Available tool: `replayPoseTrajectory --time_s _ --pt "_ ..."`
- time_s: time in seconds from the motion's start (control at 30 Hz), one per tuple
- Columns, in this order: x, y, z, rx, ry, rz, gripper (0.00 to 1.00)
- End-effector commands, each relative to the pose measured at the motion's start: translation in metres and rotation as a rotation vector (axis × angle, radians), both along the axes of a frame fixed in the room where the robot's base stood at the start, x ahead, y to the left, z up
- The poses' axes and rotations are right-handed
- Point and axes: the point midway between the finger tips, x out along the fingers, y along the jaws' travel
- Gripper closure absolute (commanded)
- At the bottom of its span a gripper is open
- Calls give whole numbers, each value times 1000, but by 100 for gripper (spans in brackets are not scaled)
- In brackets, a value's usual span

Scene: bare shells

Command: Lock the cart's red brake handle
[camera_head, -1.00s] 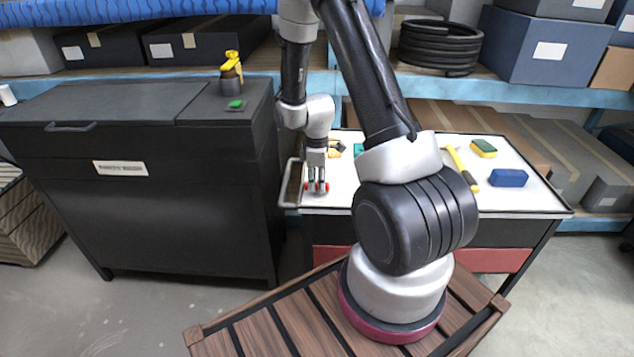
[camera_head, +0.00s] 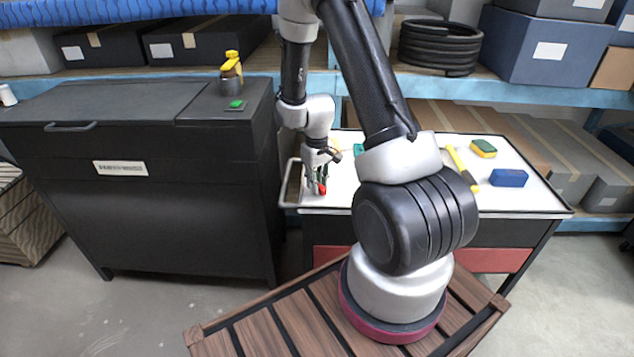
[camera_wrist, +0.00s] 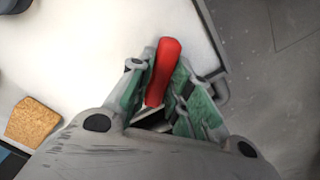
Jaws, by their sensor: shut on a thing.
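The cart (camera_head: 540,205) has a white top and stands at the right of the dark cabinet. Its red brake handle (camera_wrist: 165,68) shows in the wrist view between the green-padded fingers of my gripper (camera_wrist: 168,92). The gripper is shut on the handle, whose rounded end sticks out past the fingers. In the head view my gripper (camera_head: 316,184) is over the left end of the cart top, with a bit of the red handle (camera_head: 322,188) at its fingertips. The handle's base is hidden by the fingers.
A yellow-handled hammer (camera_head: 462,168), a green and yellow sponge (camera_head: 483,148) and a blue block (camera_head: 509,178) lie on the cart's right side. A dark cabinet (camera_head: 190,200) stands close at left with a yellow-topped spray bottle (camera_head: 231,68) on it. A grey push rail (camera_head: 284,184) edges the cart's left end.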

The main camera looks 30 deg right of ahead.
Motion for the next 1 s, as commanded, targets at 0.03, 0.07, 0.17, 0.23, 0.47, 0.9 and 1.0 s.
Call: replayPoseTrajectory --time_s 0.03,0.07,0.17,0.23,0.47,0.9,1.0 --pt "1 0 0 0 -1 -40 100" --pt "1 0 0 0 -1 -69 100" --pt "1 0 0 0 -1 -164 100" --pt "1 0 0 0 -1 -229 100" --pt "1 0 0 0 -1 -428 100" --pt "1 0 1 0 -2 -657 100" --pt "1 0 1 0 -2 -678 100"
